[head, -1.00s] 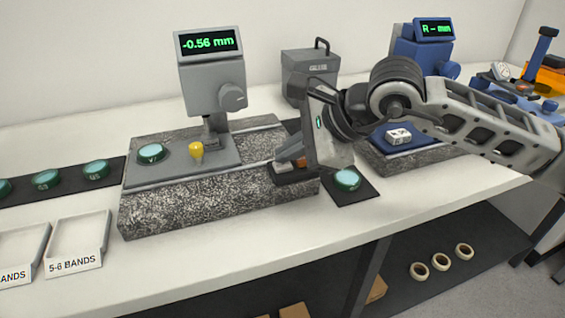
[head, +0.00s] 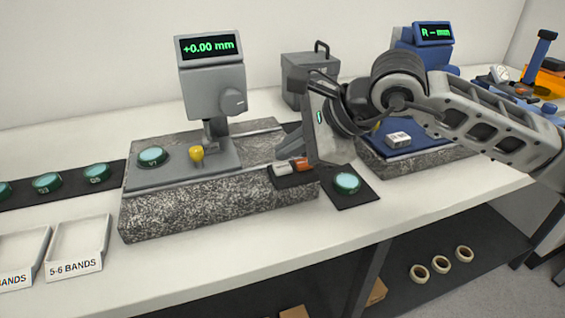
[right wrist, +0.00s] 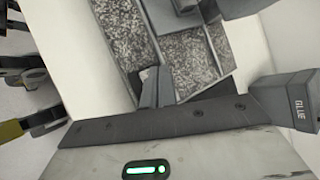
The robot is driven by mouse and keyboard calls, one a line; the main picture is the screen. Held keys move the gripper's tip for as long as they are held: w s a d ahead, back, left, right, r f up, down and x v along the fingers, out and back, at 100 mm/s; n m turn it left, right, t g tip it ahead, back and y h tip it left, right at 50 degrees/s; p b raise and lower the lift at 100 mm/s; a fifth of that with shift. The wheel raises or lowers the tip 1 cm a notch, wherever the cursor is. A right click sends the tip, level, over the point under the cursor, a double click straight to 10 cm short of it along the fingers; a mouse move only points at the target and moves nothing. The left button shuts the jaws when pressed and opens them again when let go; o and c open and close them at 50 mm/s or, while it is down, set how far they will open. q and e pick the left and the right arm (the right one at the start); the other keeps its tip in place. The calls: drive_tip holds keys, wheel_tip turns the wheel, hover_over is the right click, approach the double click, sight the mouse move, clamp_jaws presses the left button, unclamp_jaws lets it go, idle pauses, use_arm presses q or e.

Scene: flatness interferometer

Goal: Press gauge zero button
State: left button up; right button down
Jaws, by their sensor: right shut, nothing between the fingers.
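The grey gauge (head: 214,92) stands on a speckled granite base, and its display (head: 208,47) reads +0.00 mm. A small dark block (head: 294,180) at the right front end of the base carries a white button and an orange-red button (head: 301,163). My right gripper (head: 281,152) is shut and empty, with its fingertips just above and behind this block, seemingly clear of it. In the right wrist view the shut fingers (right wrist: 153,86) show over the granite; the buttons are not seen there. My left gripper is not in view.
Teal round pieces lie on the dark strip (head: 72,186), on the gauge plate (head: 152,157) and on a dark pad (head: 347,182). A yellow knob (head: 196,153) stands by the gauge. A blue gauge (head: 424,45) is behind my right arm. White trays (head: 78,245) sit at front left.

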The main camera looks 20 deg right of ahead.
sight(289, 168)
drive_tip(key=shift+r, duration=0.15)
drive_tip(key=shift+r+p, duration=1.3)
drive_tip(key=shift+r, duration=1.15)
drive_tip(key=shift+f, duration=0.1)
